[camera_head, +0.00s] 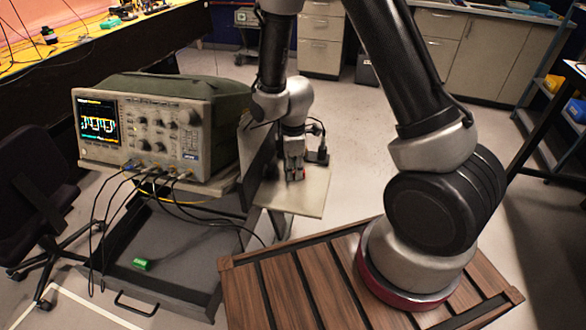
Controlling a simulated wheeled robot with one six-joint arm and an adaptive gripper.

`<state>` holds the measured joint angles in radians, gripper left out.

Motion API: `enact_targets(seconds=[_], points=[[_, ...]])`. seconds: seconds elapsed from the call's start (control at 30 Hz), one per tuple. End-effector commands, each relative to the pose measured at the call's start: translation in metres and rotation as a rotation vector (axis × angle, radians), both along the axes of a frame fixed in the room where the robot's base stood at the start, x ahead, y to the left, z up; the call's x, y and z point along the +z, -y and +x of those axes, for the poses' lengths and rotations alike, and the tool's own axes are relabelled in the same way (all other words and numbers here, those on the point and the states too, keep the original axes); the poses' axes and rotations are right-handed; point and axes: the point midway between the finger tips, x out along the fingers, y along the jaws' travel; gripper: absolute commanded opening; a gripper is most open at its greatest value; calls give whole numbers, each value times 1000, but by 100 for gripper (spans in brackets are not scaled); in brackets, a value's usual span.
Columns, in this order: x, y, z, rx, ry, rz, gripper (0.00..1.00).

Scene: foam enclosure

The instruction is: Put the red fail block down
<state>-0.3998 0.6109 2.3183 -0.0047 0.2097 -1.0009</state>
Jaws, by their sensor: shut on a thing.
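My gripper (294,172) points down over the pale side shelf (312,199) behind the oscilloscope cart. It is shut on the red fail block (303,175), of which only a small bit of red shows beside the fingers. The rest of the block is hidden by the gripper. I cannot tell whether the block touches the shelf or is just above it. A green block (141,264) lies in the dark grey tray (190,262) of the cart.
An oscilloscope (150,128) with a lit screen and hanging cables stands on the cart, left of my gripper. A dark upright panel (259,165) stands between it and the shelf. The front part of the shelf looks bare. A black chair (35,195) is at left.

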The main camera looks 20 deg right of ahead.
Motion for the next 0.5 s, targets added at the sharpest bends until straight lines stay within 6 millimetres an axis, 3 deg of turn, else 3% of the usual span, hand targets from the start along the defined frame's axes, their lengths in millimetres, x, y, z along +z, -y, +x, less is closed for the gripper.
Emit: enact_targets(seconds=[0.23,0.27,0.33,0.5], points=[[-3,0,0,0,-1,-1,5],[-2,0,0,0,-1,0,26],[-2,0,0,0,-1,0,39],[-2,0,0,0,0,0,42]])
